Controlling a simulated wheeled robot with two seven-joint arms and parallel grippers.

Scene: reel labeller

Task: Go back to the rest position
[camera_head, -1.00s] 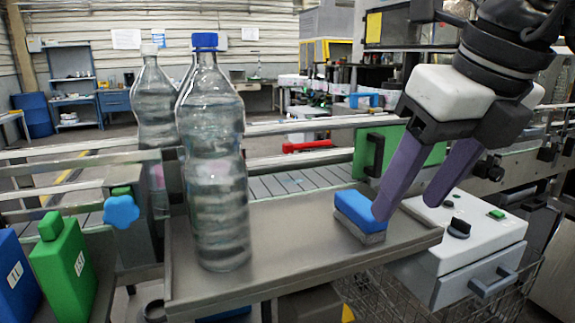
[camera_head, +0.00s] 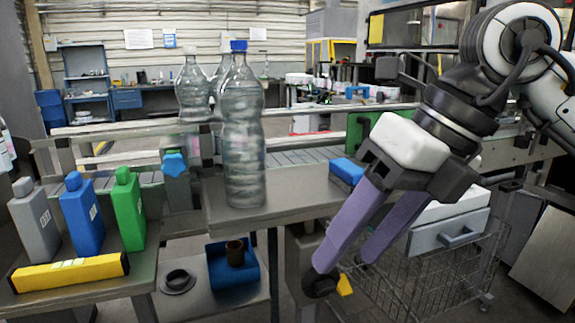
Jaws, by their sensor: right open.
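My right gripper (camera_head: 340,265) is open, with its two purple fingers apart and pointing down to the left. It hangs in front of the metal tray table (camera_head: 285,207), over the wire basket side, and nothing shows between its fingers. A blue sponge-like block (camera_head: 346,171) lies on the right end of the tray, behind the gripper and partly hidden by it. A clear bottle with a blue cap (camera_head: 244,140) stands upright on the tray. My left gripper is not in view.
Grey (camera_head: 34,222), blue (camera_head: 84,215) and green (camera_head: 129,208) flasks stand on a left bench with a yellow bar (camera_head: 70,272). A blue bin (camera_head: 233,266) sits lower down. A wire basket (camera_head: 420,265) and white control box (camera_head: 450,225) are at right.

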